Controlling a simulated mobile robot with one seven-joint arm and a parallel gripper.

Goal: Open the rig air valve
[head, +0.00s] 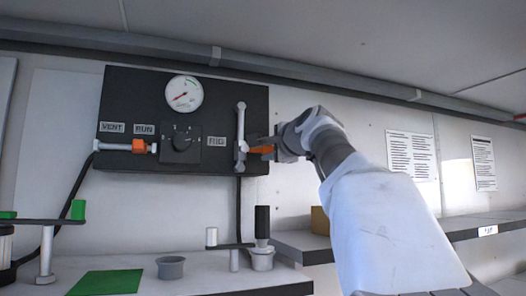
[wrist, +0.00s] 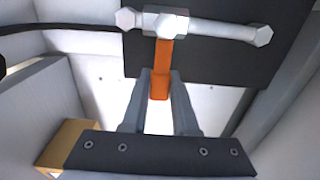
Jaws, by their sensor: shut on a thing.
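The rig air valve (head: 241,148) is a light grey upright pipe with end fittings, on the right of the black panel beside a RIG label (head: 216,141). Its orange lever (head: 262,150) points right, across the pipe. In the wrist view the valve body (wrist: 171,24) and pipe lie near the top, and the orange lever (wrist: 164,62) runs down from it between my fingers. My gripper (head: 275,147) comes in from the right. In the wrist view my gripper (wrist: 160,82) is shut on the lever's outer part. The fingers hide part of the lever in the head view.
Below, a bench holds a grey cup (head: 170,267) and a green mat (head: 107,282). A dark shelf edge (head: 300,248) is under my arm.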

